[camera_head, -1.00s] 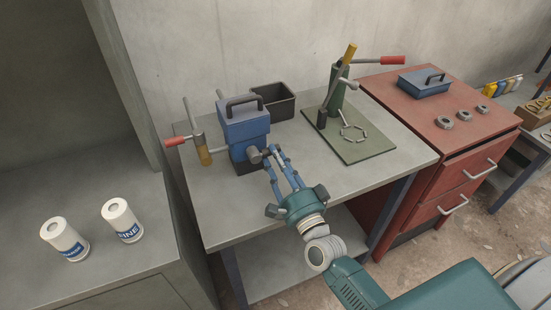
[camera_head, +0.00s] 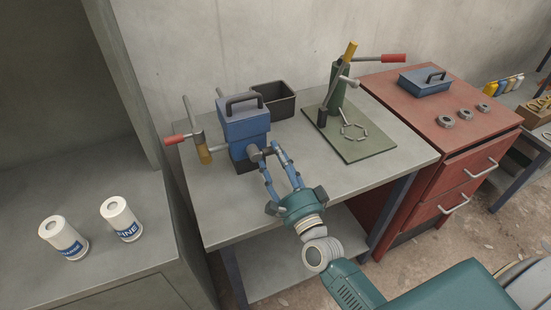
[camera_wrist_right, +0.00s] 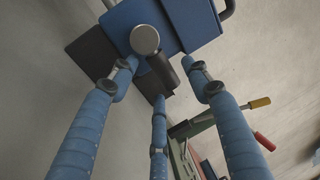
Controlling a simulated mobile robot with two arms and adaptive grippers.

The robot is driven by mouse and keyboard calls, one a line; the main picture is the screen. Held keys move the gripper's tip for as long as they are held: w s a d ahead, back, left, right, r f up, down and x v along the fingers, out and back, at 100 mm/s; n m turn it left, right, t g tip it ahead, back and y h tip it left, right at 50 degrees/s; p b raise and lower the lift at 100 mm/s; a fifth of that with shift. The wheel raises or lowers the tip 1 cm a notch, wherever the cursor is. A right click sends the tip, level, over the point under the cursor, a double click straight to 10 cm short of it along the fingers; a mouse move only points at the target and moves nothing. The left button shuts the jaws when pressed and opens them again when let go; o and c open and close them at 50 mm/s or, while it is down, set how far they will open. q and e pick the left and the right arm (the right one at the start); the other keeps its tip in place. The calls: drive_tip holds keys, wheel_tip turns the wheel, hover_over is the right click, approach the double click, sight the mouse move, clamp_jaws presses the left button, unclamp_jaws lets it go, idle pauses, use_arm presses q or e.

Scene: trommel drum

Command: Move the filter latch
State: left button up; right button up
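A blue box-like unit (camera_head: 243,122) with a dark top handle stands on the grey workbench. On its front is a round grey knob (camera_head: 254,151) with a short dark bar beside it; this looks like the filter latch. Both also show in the right wrist view, the knob (camera_wrist_right: 145,39) above the dark bar (camera_wrist_right: 165,73). My right gripper (camera_head: 270,157) is open in front of the unit, its blue fingers spread either side of the dark bar. In the wrist view the left and middle fingertips are close to the bar; I cannot tell if they touch. My left gripper is not in view.
A red-handled lever and yellow grip (camera_head: 202,149) stand left of the unit. A dark bin (camera_head: 274,101) is behind it. A green press (camera_head: 337,92) on a plate stands to the right. The bench front (camera_head: 225,215) is clear. White canisters (camera_head: 121,219) stand at left.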

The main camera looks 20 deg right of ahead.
drive_tip(key=shift+s, duration=0.15)
drive_tip(key=s, duration=0.3)
drive_tip(key=s+f, duration=0.1)
drive_tip(key=s, duration=0.3)
drive_tip(key=s+f, duration=0.1)
drive_tip(key=s, duration=0.3)
drive_tip(key=shift+s+d+f, duration=0.2)
drive_tip(key=shift+s, duration=0.05)
idle(0.3)
